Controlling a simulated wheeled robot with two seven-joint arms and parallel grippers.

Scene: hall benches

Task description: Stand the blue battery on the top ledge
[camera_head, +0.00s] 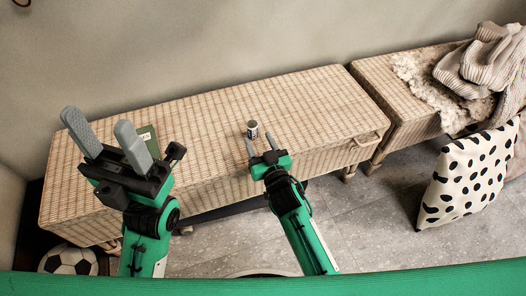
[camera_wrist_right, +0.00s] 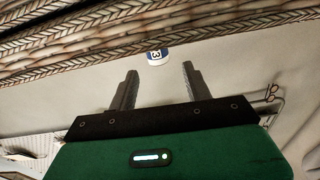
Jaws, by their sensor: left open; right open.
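A small cylinder (camera_head: 253,129), which I take to be the battery, appears upright on the woven bench top (camera_head: 290,105), near its front. In the head view it looks silvery and dark; in the right wrist view a white and blue end (camera_wrist_right: 157,57) shows between and just beyond the fingertips. My right gripper (camera_head: 260,140) is open in front of it, with its fingers apart and nothing between them that I can see held. My left gripper (camera_head: 97,120) is open and empty, raised over the bench's left part. I cannot make out a separate top ledge.
A dark green item with a white label (camera_head: 149,139) lies on the bench, partly behind my left gripper. A second bench (camera_head: 385,80) at right holds a fleece and knitted cloth (camera_head: 485,65). A spotted cushion (camera_head: 465,180) and football (camera_head: 68,262) are on the floor.

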